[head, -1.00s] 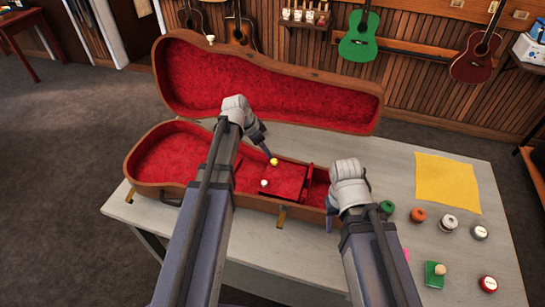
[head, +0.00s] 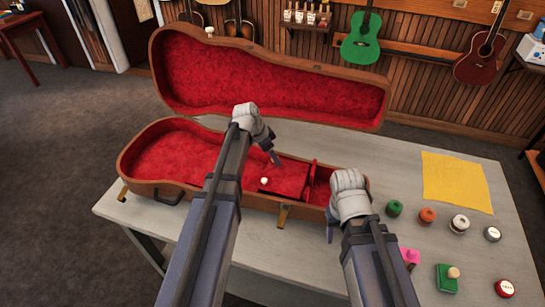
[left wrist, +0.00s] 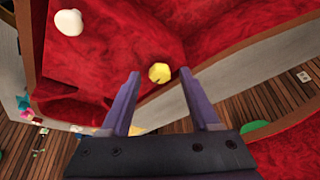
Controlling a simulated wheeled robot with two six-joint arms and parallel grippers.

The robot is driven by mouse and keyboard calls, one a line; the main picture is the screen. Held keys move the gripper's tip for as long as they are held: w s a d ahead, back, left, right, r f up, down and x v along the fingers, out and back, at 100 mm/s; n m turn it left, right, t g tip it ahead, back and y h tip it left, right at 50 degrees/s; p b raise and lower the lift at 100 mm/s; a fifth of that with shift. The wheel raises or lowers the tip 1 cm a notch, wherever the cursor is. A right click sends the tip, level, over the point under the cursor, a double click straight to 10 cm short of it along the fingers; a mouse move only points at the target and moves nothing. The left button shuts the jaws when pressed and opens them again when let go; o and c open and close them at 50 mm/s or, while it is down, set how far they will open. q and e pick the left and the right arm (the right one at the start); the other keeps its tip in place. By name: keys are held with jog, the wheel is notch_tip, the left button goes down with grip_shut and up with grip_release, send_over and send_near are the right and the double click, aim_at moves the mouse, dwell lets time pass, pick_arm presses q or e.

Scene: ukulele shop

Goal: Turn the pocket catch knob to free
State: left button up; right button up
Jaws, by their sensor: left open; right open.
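The red-lined instrument case (head: 150,188) lies open on the table. Inside, a red pocket lid (head: 288,178) carries a small white knob (head: 264,181). A yellow knob (left wrist: 159,72), likely the pocket catch knob, shows in the left wrist view with a dark notch or mark. My left gripper (head: 275,158) is over the pocket and hides the yellow knob in the head view. In the left wrist view its open fingers (left wrist: 160,75) appear either side of the yellow knob; contact cannot be told. My right gripper (head: 330,234) points down by the case's narrow end.
The case lid (head: 270,90) stands open behind. To the right on the table (head: 400,160) are a yellow cloth (head: 455,182), several small round pots, a pink item (head: 409,256) and a green block (head: 447,278) with a wooden knob. Ukuleles hang on the wall behind.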

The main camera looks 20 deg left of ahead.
pick_arm(q)
grip_shut()
dwell(0.3)
jog(key=shift+s, duration=0.1)
jog(key=n, duration=0.2)
jog(key=n+t+y, duration=0.1)
jog(key=n, duration=0.1)
jog(key=shift+s+d, duration=0.1)
jog(key=shift+d, duration=0.15)
jog(key=n+y, duration=0.1)
jog(key=n, duration=0.3)
jog(key=shift+d+n+t+y, duration=0.15)
jog(key=shift+n+t+y, duration=0.15)
jog(key=shift+y, duration=0.1)
jog(key=n+y, duration=0.1)
jog(key=n, duration=0.3)
jog(key=shift+d+n+y, duration=0.2)
jog(key=shift+n+y, duration=0.1)
jog(key=shift+y, duration=0.1)
jog(key=n, duration=0.2)
jog(key=n+g+y, duration=0.1)
jog(key=n, duration=0.1)
jog(key=shift+d+n+y, duration=0.15)
jog(key=shift+n+y, duration=0.15)
